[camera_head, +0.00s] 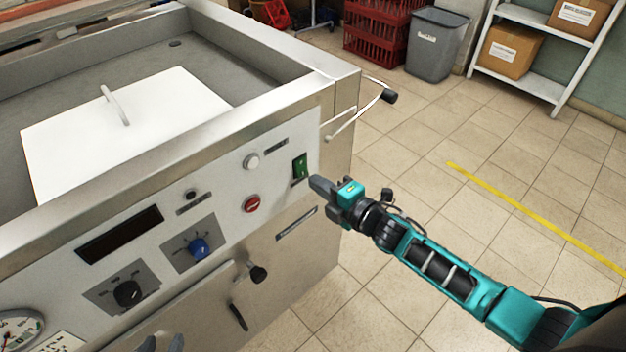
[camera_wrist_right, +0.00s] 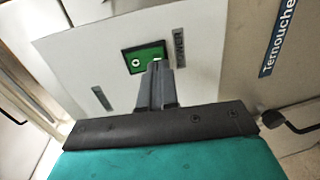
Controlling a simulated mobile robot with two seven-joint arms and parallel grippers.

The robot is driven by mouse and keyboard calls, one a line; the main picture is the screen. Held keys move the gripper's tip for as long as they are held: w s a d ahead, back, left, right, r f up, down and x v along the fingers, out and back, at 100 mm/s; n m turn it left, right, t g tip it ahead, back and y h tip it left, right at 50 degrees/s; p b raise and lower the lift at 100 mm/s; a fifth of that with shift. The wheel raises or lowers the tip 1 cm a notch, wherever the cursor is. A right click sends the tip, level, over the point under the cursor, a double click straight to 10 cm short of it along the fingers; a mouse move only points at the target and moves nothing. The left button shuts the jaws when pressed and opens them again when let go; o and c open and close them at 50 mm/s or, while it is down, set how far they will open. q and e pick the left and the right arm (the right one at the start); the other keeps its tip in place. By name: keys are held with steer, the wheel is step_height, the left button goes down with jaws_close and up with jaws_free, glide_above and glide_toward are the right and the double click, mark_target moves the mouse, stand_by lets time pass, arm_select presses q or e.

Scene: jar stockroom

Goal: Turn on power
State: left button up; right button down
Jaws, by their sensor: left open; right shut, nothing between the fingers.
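A green power switch (camera_head: 300,167) in a dark frame is set at the right end of the machine's light front panel (camera_head: 225,205). My right gripper (camera_head: 314,184) is shut and empty, with its fingertips just to the lower right of the switch. In the right wrist view, the closed fingertips (camera_wrist_right: 155,66) overlap the lower edge of the green switch (camera_wrist_right: 143,57), which shows a small white mark. I cannot tell whether they touch it.
The panel also carries a red button (camera_head: 252,204), a white button (camera_head: 251,161), a blue knob (camera_head: 198,248) and a black knob (camera_head: 128,293). A lever handle (camera_head: 388,96) sticks out at the machine's right corner. The tiled floor to the right is clear.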

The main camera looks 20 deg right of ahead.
mark_target(302, 167)
steer(key=shift+x, duration=1.2)
steer(key=shift+f, duration=0.1)
steer(key=shift+w+a+t+b, duration=0.1)
steer(key=shift+w+t+b, duration=0.15)
steer(key=shift+b, duration=0.6)
